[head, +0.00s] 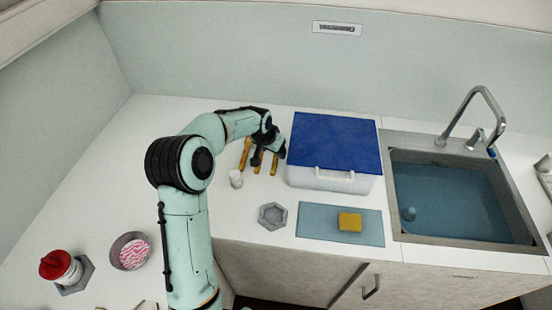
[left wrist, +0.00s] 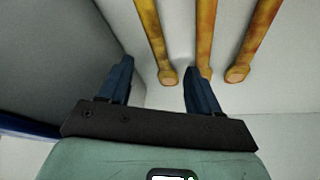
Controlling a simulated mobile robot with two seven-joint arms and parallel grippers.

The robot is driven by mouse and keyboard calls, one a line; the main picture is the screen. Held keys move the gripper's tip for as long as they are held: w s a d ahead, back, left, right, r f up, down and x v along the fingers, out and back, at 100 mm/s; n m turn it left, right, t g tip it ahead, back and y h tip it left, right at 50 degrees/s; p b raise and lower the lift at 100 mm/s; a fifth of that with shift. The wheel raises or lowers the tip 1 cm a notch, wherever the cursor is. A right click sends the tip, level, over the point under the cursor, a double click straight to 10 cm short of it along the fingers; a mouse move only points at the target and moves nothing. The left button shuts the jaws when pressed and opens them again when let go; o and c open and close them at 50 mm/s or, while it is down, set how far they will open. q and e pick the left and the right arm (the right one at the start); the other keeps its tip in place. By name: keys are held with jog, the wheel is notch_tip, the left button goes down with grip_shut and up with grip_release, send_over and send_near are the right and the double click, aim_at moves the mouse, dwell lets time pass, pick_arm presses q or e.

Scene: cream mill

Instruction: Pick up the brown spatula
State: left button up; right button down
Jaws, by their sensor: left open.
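Several wooden handles, brown to golden, lie on the counter left of the blue-lidded box; in the left wrist view they are a left handle (left wrist: 153,40), a middle handle (left wrist: 206,35) and a right handle (left wrist: 250,45). I cannot tell which one is the brown spatula, as their heads are out of that view. In the head view the handles (head: 245,153) are partly covered by my left gripper (head: 268,153). My left gripper is open and empty. The left handle's end shows between its fingers, and the right finger overlaps the middle handle. Contact is unclear. My right gripper is not in view.
The box (head: 335,180) with its blue lid stands close beside my left gripper. A yellow sponge (head: 350,222) lies on a blue mat (head: 312,222). The sink (head: 465,195) is at right.

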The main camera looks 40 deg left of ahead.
aim_at(276, 156)
pick_arm(q)
jog(key=shift+x, duration=1.7)
jog(key=shift+s+f, duration=0.1)
jog(key=shift+f, duration=0.05)
grip_shut()
